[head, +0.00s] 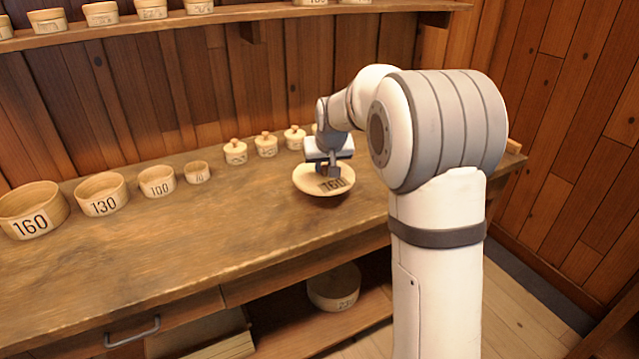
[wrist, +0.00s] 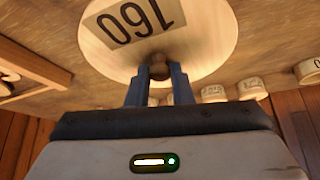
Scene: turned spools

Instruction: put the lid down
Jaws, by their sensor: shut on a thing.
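A round, pale wooden lid (head: 309,183) marked 160 is in my gripper (head: 334,173), over the right part of the workbench (head: 230,260). In the wrist view the lid (wrist: 215,50) shows its 160 label upside down, and the fingers of my gripper (wrist: 158,75) are shut on its small knob. A shadow lies under the lid; I cannot tell how large the gap to the bench is. An open round box marked 160 (head: 32,212) stands at the bench's far left.
Open boxes marked 130 (head: 103,194) and 100 (head: 157,182) and a smaller one (head: 197,172) stand in a row. Small lidded boxes (head: 266,145) stand behind the lid. A shelf (head: 220,17) with boxes hangs above. The bench's front middle is clear.

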